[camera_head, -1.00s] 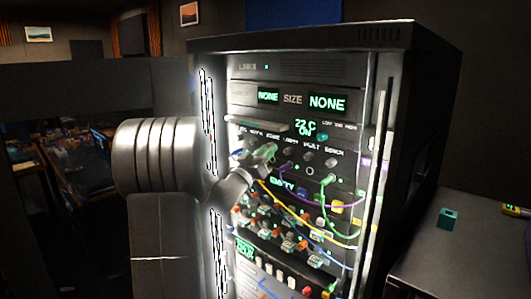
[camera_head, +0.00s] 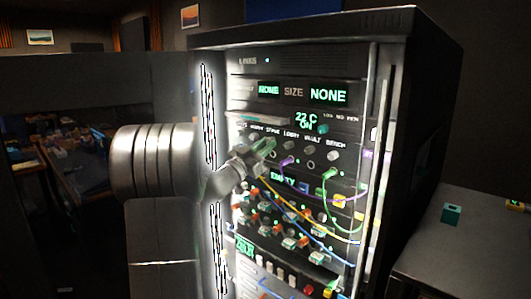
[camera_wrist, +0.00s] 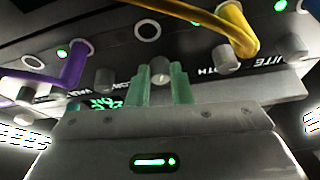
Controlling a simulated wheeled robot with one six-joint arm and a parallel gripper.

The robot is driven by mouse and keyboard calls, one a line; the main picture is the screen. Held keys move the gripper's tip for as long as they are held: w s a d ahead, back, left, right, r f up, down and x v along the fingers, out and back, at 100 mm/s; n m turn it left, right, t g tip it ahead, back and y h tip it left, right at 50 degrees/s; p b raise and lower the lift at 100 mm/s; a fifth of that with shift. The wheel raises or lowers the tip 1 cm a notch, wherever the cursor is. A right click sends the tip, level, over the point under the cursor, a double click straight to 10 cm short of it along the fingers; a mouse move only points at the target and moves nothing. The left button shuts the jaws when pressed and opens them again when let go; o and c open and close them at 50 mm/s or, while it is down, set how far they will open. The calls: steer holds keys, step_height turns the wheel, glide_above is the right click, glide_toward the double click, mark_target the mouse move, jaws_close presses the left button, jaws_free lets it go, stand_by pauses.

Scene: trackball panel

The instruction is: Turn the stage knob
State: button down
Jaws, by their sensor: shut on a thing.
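The stage knob (camera_wrist: 160,66) is a small grey round knob in the panel's knob row, third along by the labels. In the wrist view it sits between the two green fingertips of my gripper (camera_wrist: 163,78), which are shut on it. In the head view my gripper (camera_head: 264,149) reaches the row just under the STAGE label and hides most of the knob. The NORTH knob (camera_wrist: 226,58) is on one side of it and the LOBBY knob (camera_wrist: 105,80) on the other. How far the stage knob is turned is hard to read.
The equipment rack (camera_head: 310,72) has displays reading NONE and 22 C ON. A purple cable (camera_wrist: 75,62) and a yellow cable (camera_wrist: 238,28) plug in close to my fingers. Several more cables and switches sit below. A teal block (camera_head: 451,214) lies on the side table (camera_head: 425,262).

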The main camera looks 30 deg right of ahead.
steer(key=m+g, duration=0.2)
steer(key=m, duration=0.2)
steer(key=m+g, duration=0.2)
steer(key=m, duration=0.3)
steer(key=m+g+y, duration=0.1)
steer(key=m+g, duration=0.1)
steer(key=m, duration=0.3)
steer(key=shift+w+a+r+g, duration=0.15)
steer(key=shift+w+r+g, duration=0.15)
steer(key=shift+w, duration=0.1)
steer(key=shift+m+y, duration=0.5)
steer(key=shift+m, duration=0.8)
steer(key=c, duration=1.3)
jaws_free()
steer(key=shift+r, duration=0.1)
steer(key=a+f, duration=0.1)
steer(key=a, duration=1.2)
steer(key=shift+a+f+b, duration=0.15)
steer(key=shift+a+b, duration=0.25)
